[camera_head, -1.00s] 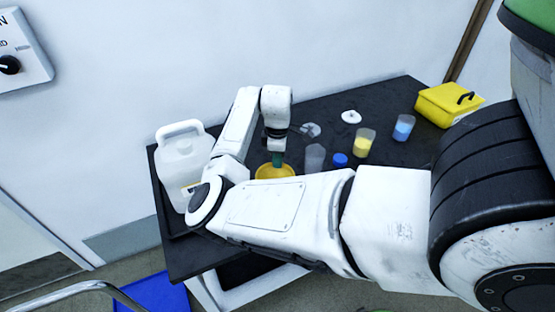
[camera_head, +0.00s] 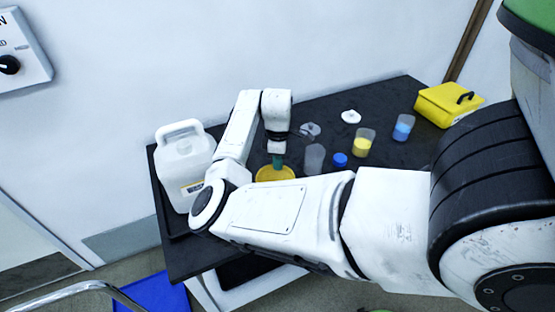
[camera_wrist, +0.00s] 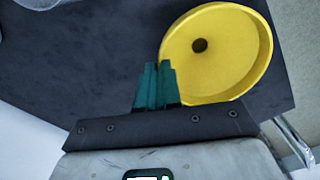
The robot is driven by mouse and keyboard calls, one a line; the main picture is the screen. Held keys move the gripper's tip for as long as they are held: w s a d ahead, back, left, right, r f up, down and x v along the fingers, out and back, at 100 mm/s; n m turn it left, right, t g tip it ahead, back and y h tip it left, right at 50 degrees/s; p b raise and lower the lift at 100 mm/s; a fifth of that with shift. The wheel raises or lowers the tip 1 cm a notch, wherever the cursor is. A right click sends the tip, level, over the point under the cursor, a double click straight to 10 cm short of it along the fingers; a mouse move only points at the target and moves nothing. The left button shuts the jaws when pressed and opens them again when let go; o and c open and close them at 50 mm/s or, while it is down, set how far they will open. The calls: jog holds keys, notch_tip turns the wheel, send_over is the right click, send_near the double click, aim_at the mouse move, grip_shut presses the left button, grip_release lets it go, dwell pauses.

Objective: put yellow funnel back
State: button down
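The yellow funnel (camera_head: 275,174) is at the near left part of the dark table, with its wide mouth up, partly hidden behind my arm in the head view. In the wrist view the funnel (camera_wrist: 232,62) fills the upper right, its round hole visible. My gripper (camera_head: 277,166) points down at the funnel's rim. In the wrist view the teal fingers of my gripper (camera_wrist: 157,68) are close together, with the left part of the rim between their tips. The funnel's underside is hidden, so I cannot tell whether it touches the table.
A white jug (camera_head: 184,163) stands left of the funnel. A clear beaker (camera_head: 314,158), a blue cap (camera_head: 340,159), a yellow-filled beaker (camera_head: 363,143), a blue-filled beaker (camera_head: 402,128) and a yellow box (camera_head: 449,104) lie to the right. The dark table (camera_head: 385,100) is bare towards its back edge.

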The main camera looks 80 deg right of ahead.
jog(key=shift+f, duration=0.2)
dwell(0.4)
jog(key=shift+f, duration=0.35)
jog(key=shift+f+p, duration=0.35)
dwell(0.4)
jog(key=c, duration=1.2)
grip_release()
jog(key=shift+c, duration=0.2)
notch_tip(320, 180, up, 11)
jog(key=shift+f, duration=0.15)
